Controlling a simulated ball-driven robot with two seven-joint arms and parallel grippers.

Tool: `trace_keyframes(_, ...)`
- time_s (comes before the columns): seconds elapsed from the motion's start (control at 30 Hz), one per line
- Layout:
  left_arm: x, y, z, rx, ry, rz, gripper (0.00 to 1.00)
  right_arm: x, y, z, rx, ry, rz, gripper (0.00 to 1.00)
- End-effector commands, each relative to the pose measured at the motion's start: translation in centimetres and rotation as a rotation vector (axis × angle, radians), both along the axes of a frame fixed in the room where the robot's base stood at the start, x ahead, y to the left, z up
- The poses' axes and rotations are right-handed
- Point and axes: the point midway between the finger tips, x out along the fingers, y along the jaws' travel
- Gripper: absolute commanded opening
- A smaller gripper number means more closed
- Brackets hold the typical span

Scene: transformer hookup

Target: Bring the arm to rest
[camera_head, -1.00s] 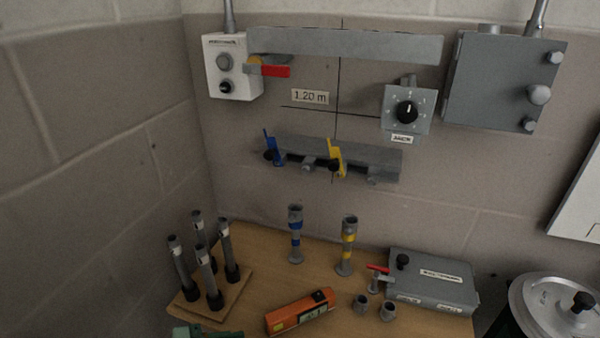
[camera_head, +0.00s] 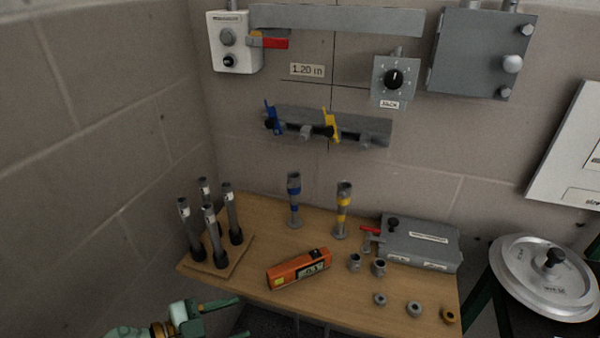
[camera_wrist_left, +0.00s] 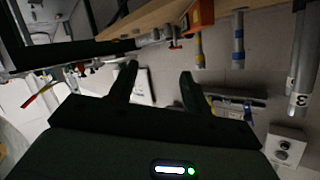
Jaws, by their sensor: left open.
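My left gripper (camera_head: 222,318) is at the lower left of the head view, in front of the table's front edge. Its green fingers are apart. In the left wrist view both dark fingers of the gripper (camera_wrist_left: 160,82) stand apart with nothing between them. That view is turned over, with the table edge at its top. My right gripper is in neither view.
The wooden table (camera_head: 340,290) carries an orange tester (camera_head: 298,270), a rack of grey tubes (camera_head: 212,228), blue-banded (camera_head: 294,200) and yellow-banded (camera_head: 343,210) posts, a grey box (camera_head: 418,242) and small rings. A silver-lidded drum (camera_head: 545,280) stands right. The wall holds a lever rail (camera_head: 350,128).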

Motion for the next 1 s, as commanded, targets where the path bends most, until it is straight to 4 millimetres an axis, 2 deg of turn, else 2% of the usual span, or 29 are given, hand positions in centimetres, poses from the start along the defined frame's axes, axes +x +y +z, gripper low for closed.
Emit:
trace_keyframes(0.13,2.4,2.7,-2.6,0.015,-0.099,0.098,0.49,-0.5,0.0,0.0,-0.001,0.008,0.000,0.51)
trace_keyframes(0.23,3.9,5.8,-6.2,0.052,-0.134,0.227,0.49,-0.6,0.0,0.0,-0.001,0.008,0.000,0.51)
trace_keyframes(0.27,4.2,7.1,-7.7,0.073,-0.135,0.277,0.49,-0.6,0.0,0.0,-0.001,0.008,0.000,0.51)
trace_keyframes(0.33,4.1,10.2,-12.1,0.137,-0.107,0.406,0.49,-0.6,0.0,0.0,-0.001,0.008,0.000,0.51)
trace_keyframes(0.43,1.7,14.8,-19.5,0.264,0.002,0.581,0.49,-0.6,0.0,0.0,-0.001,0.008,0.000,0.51)
trace_keyframes(0.5,-1.5,17.2,-24.5,0.354,0.114,0.673,0.49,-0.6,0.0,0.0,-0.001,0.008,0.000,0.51)
trace_keyframes(0.57,-5.1,18.8,-28.5,0.428,0.224,0.733,0.49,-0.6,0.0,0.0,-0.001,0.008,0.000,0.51)
trace_keyframes(0.6,-7.8,19.5,-31.0,0.470,0.304,0.767,0.49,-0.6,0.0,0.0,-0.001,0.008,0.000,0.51)
trace_keyframes(0.67,-12.3,20.1,-34.3,0.524,0.431,0.805,0.49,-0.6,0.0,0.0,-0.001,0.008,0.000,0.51)
trace_keyframes(0.7,-15.5,20.1,-36.2,0.553,0.518,0.826,0.49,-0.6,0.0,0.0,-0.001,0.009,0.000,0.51)
trace_keyframes(0.77,-20.4,19.8,-38.6,0.587,0.650,0.852,0.49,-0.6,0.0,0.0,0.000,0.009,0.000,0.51)
trace_keyframes(0.8,-23.6,19.3,-39.8,0.597,0.736,0.870,0.49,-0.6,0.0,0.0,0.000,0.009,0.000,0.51)
trace_keyframes(0.9,-30.8,17.5,-41.8,0.594,0.932,0.922,0.49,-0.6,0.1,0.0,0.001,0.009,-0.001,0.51)
trace_keyframes(1.0,-35.9,15.1,-42.7,0.572,1.061,0.956,0.49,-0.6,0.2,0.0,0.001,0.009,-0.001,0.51)
